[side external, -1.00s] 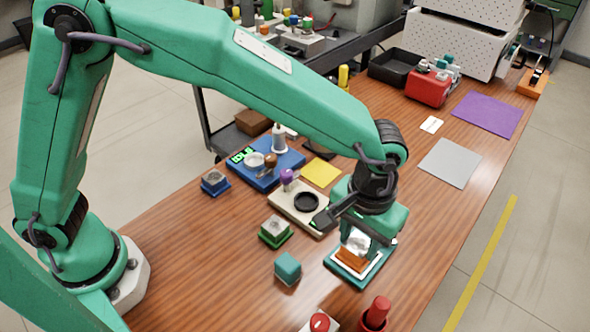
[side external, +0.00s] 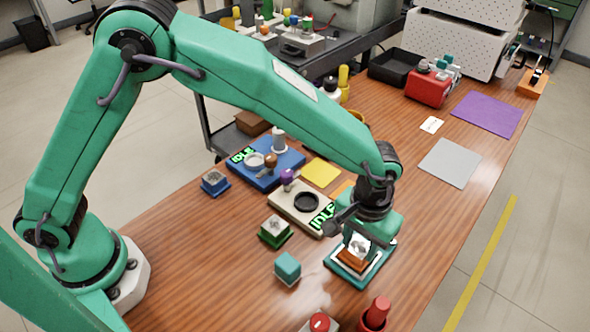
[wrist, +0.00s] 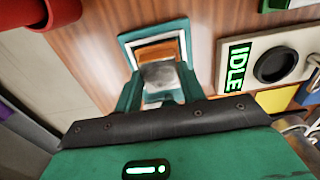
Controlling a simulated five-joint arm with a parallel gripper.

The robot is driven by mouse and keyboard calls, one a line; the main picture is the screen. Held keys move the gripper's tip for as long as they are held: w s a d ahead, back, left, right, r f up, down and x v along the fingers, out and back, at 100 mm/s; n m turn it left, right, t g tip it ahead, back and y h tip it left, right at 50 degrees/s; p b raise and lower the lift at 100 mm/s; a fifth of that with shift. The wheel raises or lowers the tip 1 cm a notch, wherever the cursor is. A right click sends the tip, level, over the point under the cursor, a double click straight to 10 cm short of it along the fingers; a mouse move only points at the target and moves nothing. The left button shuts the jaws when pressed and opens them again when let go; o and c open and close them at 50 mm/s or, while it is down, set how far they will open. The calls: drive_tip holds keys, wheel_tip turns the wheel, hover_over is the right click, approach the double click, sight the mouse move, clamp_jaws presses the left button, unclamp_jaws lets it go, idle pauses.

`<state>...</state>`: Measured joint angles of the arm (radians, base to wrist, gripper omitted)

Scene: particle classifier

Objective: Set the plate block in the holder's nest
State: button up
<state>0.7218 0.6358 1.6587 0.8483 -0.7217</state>
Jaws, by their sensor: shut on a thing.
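The plate block (side external: 354,257), orange-brown with a pale silvery top, is between the fingers of my gripper (side external: 360,246). In the wrist view my gripper (wrist: 158,88) is shut on the block, whose grey top (wrist: 160,72) shows between the teal fingers. The holder (side external: 349,280) is a teal square base with a white inner border, directly under the block. It also shows in the wrist view (wrist: 128,40), where its border lies around the block's orange part. The fingers hide part of the nest, and I cannot tell whether the block touches its floor.
A beige station (side external: 300,204) with a black ring and IDLE sign stands to the left of the holder. A teal cube (side external: 288,268), a green-based block (side external: 275,231) and red round pieces (side external: 376,312) are nearby. The table is clear to the right.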

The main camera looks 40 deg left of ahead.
sight(359, 246)
drive_tip(key=shift+f, duration=0.2)
drive_tip(key=o, duration=1.1)
wheel_tip(359, 246, up, 12)
drive_tip(key=shift+r, duration=0.15)
idle(0.7)
